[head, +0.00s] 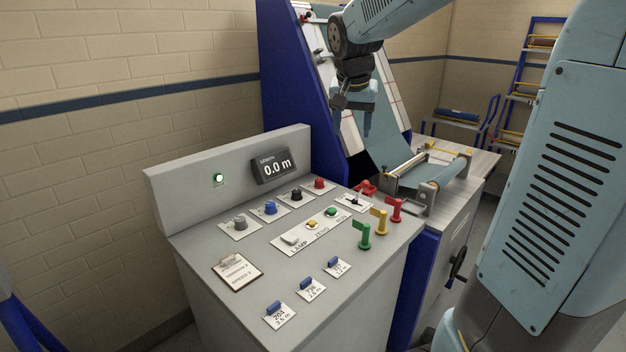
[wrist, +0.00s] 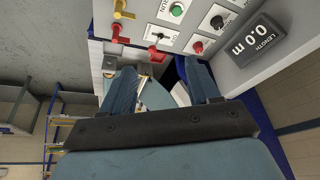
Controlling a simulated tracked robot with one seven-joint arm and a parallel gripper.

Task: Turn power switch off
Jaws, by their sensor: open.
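No label reading "power" is legible, so I cannot tell for sure which control is the power switch. A small black toggle on a white plate (head: 352,202) sits at the right rear of the grey control panel (head: 215,262); a similar plate shows in the wrist view (wrist: 161,36). A green indicator (head: 218,180) glows on the panel's upright back. My gripper (head: 366,118) hangs above and beyond the panel's right rear corner, fingers downward, touching no control. In the wrist view my gripper (wrist: 160,68) is open with nothing between its fingers.
A red lever (head: 366,188) stands near the toggle. Green (head: 365,237), yellow (head: 380,220) and red (head: 395,208) handles stand at the right edge. Several knobs, buttons and blue switches cover the panel. A display (head: 273,166) reads 0.0 m. Rollers (head: 425,170) lie beyond the panel.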

